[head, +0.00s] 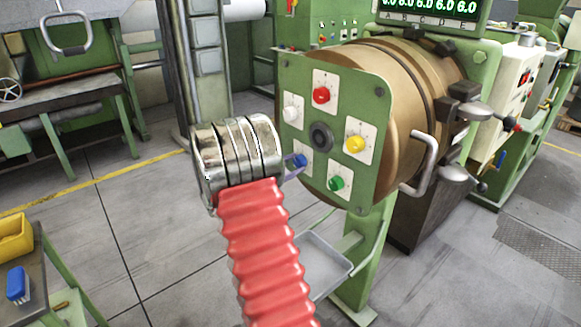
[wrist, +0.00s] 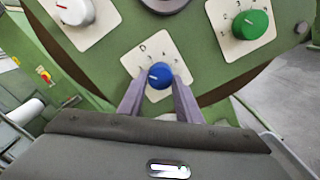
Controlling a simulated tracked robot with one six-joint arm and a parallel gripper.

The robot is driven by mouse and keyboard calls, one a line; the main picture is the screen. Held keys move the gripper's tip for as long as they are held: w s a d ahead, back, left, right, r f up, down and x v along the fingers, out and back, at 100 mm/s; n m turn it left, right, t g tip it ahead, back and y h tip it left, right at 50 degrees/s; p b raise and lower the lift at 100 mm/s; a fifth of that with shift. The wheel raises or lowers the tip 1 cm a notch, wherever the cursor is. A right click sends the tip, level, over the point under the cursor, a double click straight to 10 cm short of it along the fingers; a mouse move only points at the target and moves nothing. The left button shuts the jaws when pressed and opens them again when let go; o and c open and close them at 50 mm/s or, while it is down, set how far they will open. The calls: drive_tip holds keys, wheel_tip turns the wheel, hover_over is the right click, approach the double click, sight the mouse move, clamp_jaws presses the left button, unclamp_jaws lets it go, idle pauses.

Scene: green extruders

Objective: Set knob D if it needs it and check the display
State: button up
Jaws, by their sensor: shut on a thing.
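Knob D is the blue knob (head: 299,160) at the lower left of the green panel (head: 360,87). In the wrist view, the blue knob (wrist: 159,75) sits on a white plate marked D with small numbers around it. My gripper (wrist: 158,83) is shut on it, one purple-grey finger at each side. The knob's white mark points to the left side of its dial; the exact number is hard to read. The display (head: 430,7) at the top of the head view shows green 6.0 readings above letters A to D and one more; its top is cut off.
The panel also carries a red knob (head: 321,95), a white knob (head: 290,113), a yellow knob (head: 355,144) and a green knob (head: 336,183) around a dark centre hub (head: 321,137). A metal handle (head: 423,165) sticks out at the right. A grey tray (head: 322,268) is below.

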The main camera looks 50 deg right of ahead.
drive_tip(key=o, duration=1)
drive_tip(key=shift+o, duration=0.2)
drive_tip(key=v, duration=1.4)
drive_tip(key=shift+d, duration=0.15)
